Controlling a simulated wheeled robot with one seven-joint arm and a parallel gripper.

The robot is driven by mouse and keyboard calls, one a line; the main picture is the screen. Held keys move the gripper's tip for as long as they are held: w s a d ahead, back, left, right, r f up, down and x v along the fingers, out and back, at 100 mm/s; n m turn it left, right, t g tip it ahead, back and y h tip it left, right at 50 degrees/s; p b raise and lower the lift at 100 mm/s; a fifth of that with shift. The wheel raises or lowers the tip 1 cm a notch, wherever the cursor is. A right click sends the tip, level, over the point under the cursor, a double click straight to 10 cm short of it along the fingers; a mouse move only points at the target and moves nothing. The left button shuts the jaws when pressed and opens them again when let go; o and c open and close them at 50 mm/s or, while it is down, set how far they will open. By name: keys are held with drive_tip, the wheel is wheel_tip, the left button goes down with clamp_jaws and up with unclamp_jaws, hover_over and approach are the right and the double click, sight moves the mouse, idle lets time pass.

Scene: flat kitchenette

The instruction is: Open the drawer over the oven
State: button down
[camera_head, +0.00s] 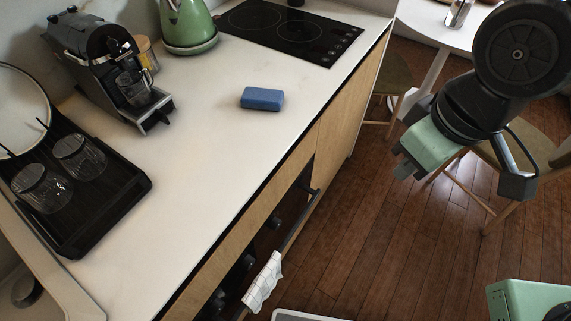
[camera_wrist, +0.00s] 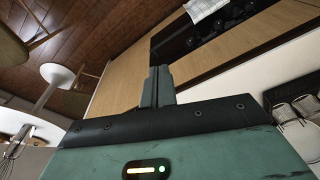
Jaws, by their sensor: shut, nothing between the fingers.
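The drawer over the oven shows as a narrow wooden front (camera_head: 236,243) under the counter edge in the head view. It looks flush and closed. I cannot make out a handle on it. The oven (camera_head: 262,240), dark with several black knobs, is right below it. In the wrist view the wooden strip (camera_wrist: 240,52) lies between the dark oven panel (camera_wrist: 205,32) and the white counter. My green and grey gripper (camera_head: 403,168) is shut and empty, held over the floor to the right of the cabinets, apart from the drawer. Its closed fingers (camera_wrist: 158,74) also show in the wrist view.
A checked towel (camera_head: 263,281) hangs on the oven's bar. The counter (camera_head: 205,165) holds a blue sponge (camera_head: 262,99), coffee machine (camera_head: 115,70), green kettle (camera_head: 188,25) and black tray (camera_head: 128,200) with glasses. Chairs and a round white table (camera_head: 430,18) stand beyond my arm.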

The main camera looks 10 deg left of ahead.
drive_tip(key=w+a+f+n+t+y+b, duration=0.2)
drive_tip(key=w+a+f+n+y+b, duration=0.15)
drive_tip(key=w+a+f, duration=0.5)
drive_tip(key=n+y+b, duration=0.1)
drive_tip(key=y+b, duration=0.2)
drive_tip(key=y, duration=0.1)
approach(291, 156)
drive_tip(key=x, duration=0.5)
drive_tip(key=a+r+x, duration=0.1)
drive_tip(key=x, duration=0.2)
drive_tip(key=shift+w+a+f, duration=0.15)
drive_tip(key=shift+w+f, duration=0.05)
drive_tip(key=shift+w, duration=0.1)
